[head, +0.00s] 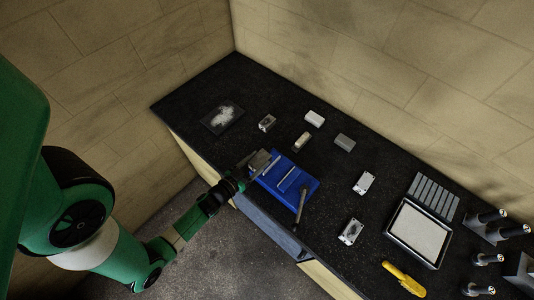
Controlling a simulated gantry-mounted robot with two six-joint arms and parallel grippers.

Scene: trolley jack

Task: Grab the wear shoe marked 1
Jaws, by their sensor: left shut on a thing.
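My left gripper (246,171) reaches in from the left over the bench's front edge. It is shut on a grey block (259,160) at the left end of the blue jack (287,172). Whether the block touches the jack is unclear. Several other small blocks lie behind and to the right: a grey-brown one (267,122), a tan one (301,141), a pale one (314,117), a grey one (344,142) and two silver ones (364,183) (350,231). Number marks are too small to read, so I cannot tell which is shoe 1. My right gripper is not in view.
A dark plate with white powder (222,115) lies at the bench's left end. A white-surfaced tray (419,231), a slatted grey piece (433,195), a yellow tool (403,279) and upright black-handled items (489,217) are at the right. A hammer-like tool (300,205) lies by the jack.

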